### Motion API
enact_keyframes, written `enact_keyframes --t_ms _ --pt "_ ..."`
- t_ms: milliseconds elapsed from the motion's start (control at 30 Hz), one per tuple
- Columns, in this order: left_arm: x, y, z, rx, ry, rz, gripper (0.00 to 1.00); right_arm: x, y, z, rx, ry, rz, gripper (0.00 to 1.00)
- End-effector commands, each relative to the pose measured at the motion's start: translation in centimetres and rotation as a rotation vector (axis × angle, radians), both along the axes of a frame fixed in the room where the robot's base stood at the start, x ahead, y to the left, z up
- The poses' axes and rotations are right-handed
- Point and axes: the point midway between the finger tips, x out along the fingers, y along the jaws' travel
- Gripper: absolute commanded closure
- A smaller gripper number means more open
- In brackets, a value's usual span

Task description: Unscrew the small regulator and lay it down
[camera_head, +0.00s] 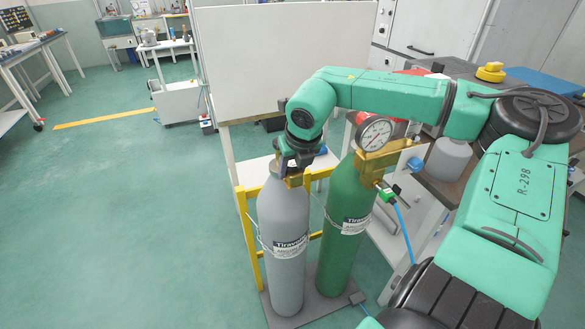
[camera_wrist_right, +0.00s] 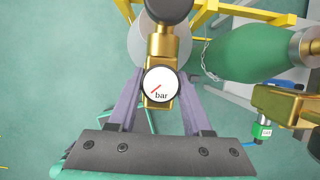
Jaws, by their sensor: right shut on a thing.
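The small regulator (camera_wrist_right: 162,48) is a brass fitting with a round white "bar" gauge (camera_wrist_right: 161,85), set at the top of the grey gas cylinder (camera_head: 282,240). My right gripper (camera_wrist_right: 161,95) is shut on it, with one finger along each side of the brass body. In the head view, my right gripper (camera_head: 294,163) points down onto the cylinder top and hides most of the regulator; only a little brass (camera_head: 293,181) shows. I cannot tell whether its thread is still engaged. My left gripper is not in view.
A green cylinder (camera_head: 345,235) stands close on the right, with a larger regulator and gauge (camera_head: 375,134) and a blue hose (camera_head: 403,225). A yellow frame (camera_head: 244,215) surrounds both cylinders. A white panel (camera_head: 280,60) stands behind. Floor on the left is clear.

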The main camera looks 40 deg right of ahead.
Motion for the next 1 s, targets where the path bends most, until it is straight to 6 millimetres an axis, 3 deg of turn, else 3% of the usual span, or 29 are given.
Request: enact_keyframes --t_ms 467,1000 --pt "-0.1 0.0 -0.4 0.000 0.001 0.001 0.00 -0.9 0.2 0.1 0.003 -0.003 -0.003 1.00" --pt "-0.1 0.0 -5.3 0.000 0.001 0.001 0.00 -4.4 1.4 -0.4 0.001 -0.006 -0.003 1.00"
